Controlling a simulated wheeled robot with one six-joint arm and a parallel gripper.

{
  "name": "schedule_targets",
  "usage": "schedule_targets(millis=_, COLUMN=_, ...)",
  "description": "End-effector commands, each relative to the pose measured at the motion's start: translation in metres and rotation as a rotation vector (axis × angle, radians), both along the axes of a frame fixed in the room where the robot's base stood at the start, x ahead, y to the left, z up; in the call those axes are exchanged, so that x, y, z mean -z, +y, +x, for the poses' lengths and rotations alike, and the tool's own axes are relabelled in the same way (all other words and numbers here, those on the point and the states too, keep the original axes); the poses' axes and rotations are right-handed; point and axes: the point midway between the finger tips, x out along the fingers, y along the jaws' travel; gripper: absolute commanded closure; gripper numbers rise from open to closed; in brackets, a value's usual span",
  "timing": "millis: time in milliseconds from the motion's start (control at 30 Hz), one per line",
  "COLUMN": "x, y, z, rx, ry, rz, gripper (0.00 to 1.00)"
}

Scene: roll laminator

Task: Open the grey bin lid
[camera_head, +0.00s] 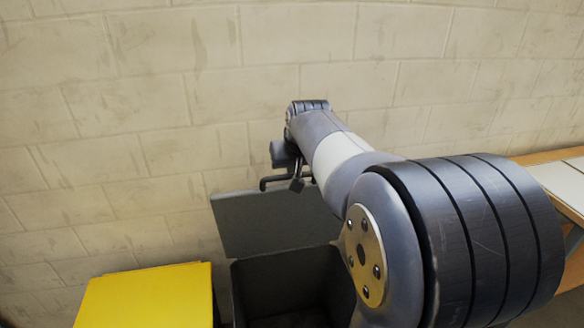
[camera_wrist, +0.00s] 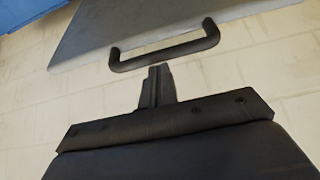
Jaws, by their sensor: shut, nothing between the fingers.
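The grey bin (camera_head: 240,295) stands in front of the wall, with its dark inside showing. Its grey lid (camera_head: 250,222) stands raised at the back of the bin, close to the wall; the lid also fills the upper part of the wrist view (camera_wrist: 150,22). The lid's black bar handle (camera_head: 268,182) is at its upper edge and shows whole in the wrist view (camera_wrist: 165,51). My gripper (camera_head: 297,184) is at the handle, its fingers shut and empty. In the wrist view the fingertips (camera_wrist: 158,70) lie just beside the bar; contact cannot be told.
A yellow bin or box lid (camera_head: 145,297) is left of the grey bin. A wooden-edged table (camera_head: 560,175) stands at the right. The pale block wall (camera_head: 150,130) is close behind the lid. My arm hides part of the bin's right side.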

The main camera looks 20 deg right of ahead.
Motion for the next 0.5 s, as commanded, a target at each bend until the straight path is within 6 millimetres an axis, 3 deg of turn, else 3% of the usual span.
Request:
schedule_targets(millis=300, x=-0.054, y=0.007, z=-0.037, rx=0.001, ry=-0.005, rz=-0.002, gripper=1.0)
schedule_targets(millis=500, x=-0.071, y=0.01, z=-0.05, rx=0.0, ry=-0.002, rz=0.0, gripper=1.0)
